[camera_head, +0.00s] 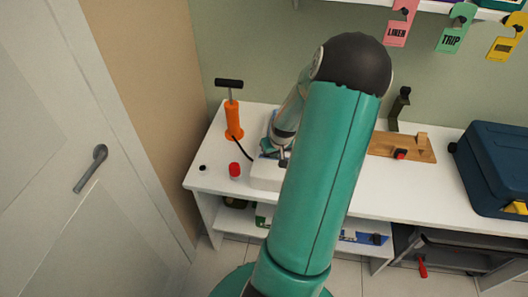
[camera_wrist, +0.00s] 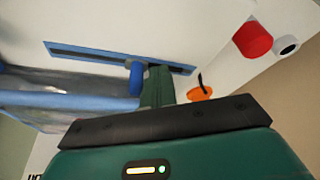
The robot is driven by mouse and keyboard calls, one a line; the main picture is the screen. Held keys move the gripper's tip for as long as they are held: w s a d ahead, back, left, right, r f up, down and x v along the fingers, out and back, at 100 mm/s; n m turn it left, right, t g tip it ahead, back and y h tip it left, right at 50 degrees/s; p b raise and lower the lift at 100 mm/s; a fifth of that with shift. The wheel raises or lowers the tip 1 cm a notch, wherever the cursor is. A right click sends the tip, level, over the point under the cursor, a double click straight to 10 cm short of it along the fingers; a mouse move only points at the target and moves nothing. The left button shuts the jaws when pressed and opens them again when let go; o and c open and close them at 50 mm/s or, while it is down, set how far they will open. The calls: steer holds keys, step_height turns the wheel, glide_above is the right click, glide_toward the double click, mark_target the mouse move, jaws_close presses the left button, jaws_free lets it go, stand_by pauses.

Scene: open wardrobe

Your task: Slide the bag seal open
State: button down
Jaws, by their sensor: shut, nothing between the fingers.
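In the wrist view, a long blue seal strip (camera_wrist: 90,54) with a dark line along it lies across the white surface. A rounded blue slider tab (camera_wrist: 136,78) stands at the strip, right of its middle. The clear bag with a blue edge (camera_wrist: 60,101) shows at the left, partly cut off. My gripper (camera_wrist: 157,78) has its dark green fingers shut and empty, just right of the tab; I cannot tell if they touch it. In the head view, my gripper (camera_head: 270,149) is over the white bag area (camera_head: 267,178), and my arm hides most of it.
An orange pump (camera_head: 233,120) with a black handle stands on the white bench, with a hose running toward the bag. A red cap (camera_head: 235,169) and a black-holed ring (camera_head: 202,168) lie in front. A wooden board (camera_head: 415,148) and a blue case (camera_head: 495,165) are at the right.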

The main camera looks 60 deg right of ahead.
steer(key=shift+s+d, duration=0.5)
steer(key=shift+s, duration=0.65)
steer(key=shift+s+d, duration=0.45)
steer(key=shift+s, duration=0.7)
steer(key=shift+s+d, duration=0.5)
steer(key=shift+s, duration=0.65)
steer(key=shift+a, duration=0.1)
steer(key=shift+w+a, duration=0.2)
steer(key=shift+a, duration=0.85)
steer(key=shift+s+a+r, duration=0.25)
steer(key=shift+a+r, duration=0.35)
steer(key=shift+r, duration=0.4)
steer(key=shift+s+a+r, duration=0.3)
steer(key=shift+a+r, duration=0.35)
steer(key=shift+r, duration=0.35)
steer(key=shift+s+a+r, duration=0.25)
steer(key=shift+a+r, duration=0.35)
steer(key=shift+r, duration=0.4)
